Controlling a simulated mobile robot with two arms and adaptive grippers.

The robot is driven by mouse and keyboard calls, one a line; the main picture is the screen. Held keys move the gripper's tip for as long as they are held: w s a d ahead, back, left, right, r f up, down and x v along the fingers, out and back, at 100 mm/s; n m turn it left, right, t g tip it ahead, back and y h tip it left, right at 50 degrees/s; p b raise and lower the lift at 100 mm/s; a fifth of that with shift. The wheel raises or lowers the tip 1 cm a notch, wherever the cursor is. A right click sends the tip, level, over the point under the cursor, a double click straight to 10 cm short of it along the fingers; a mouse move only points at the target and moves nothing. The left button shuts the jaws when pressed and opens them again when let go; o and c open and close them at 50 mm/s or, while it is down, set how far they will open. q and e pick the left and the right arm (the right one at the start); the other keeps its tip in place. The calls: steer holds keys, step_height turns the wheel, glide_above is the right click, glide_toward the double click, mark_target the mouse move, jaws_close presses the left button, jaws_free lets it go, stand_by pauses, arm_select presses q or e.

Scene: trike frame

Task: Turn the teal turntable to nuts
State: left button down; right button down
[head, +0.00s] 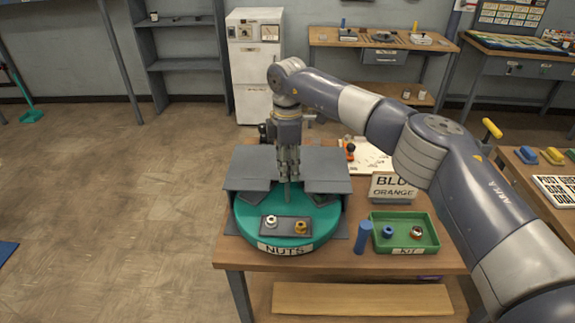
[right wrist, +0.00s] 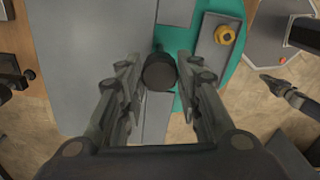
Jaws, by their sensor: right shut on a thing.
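The teal turntable (head: 327,222) sits on the wooden table, with a NUTS label (head: 285,249) on its front rim. A grey cover (head: 248,170) hides the turntable's back part. My right gripper (head: 288,172) points down in the gap of the cover, shut on an upright post (head: 287,192); its dark round top (right wrist: 158,70) shows between the fingers. My left gripper is not seen.
Right of the turntable stand a blue cylinder (head: 362,237) and a green KIT tray (head: 430,228) with a blue and a reddish-brown part. A BLUE ORANGE sign (head: 393,188) stands behind the tray. Open floor lies to the left of the table.

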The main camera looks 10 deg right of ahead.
steer(key=c, duration=1.2)
jaws_free()
steer(key=shift+o, duration=0.2)
step_height(320, 180, up, 12)
